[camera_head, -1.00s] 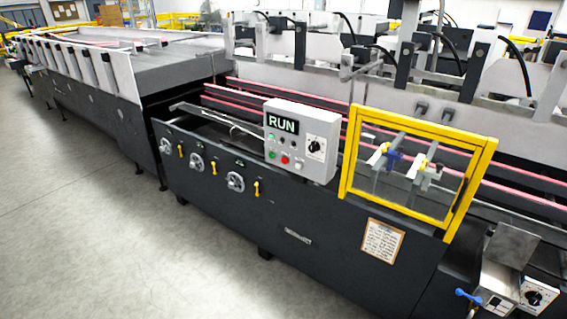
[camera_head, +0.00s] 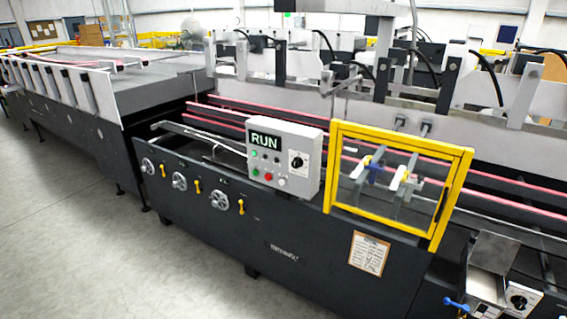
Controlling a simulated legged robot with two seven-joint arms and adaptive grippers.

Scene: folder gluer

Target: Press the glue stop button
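A grey control box (camera_head: 308,160) stands on the near side of the folder gluer. Its display (camera_head: 265,141) reads RUN. Below the display are small buttons, among them a green button (camera_head: 255,171), a red button (camera_head: 268,176) and a pale button (camera_head: 281,182). A black rotary knob (camera_head: 297,161) is on its right part. Any labels on the buttons are too small to read, so I cannot tell which one is glue stop. Neither of my grippers shows in the head view.
A yellow-framed guard (camera_head: 457,190) stands right of the box. Handwheels (camera_head: 179,181) and yellow handles (camera_head: 196,187) line the dark machine side. A second small box with a knob (camera_head: 519,300) is at the lower right. The floor (camera_head: 90,240) in front is clear.

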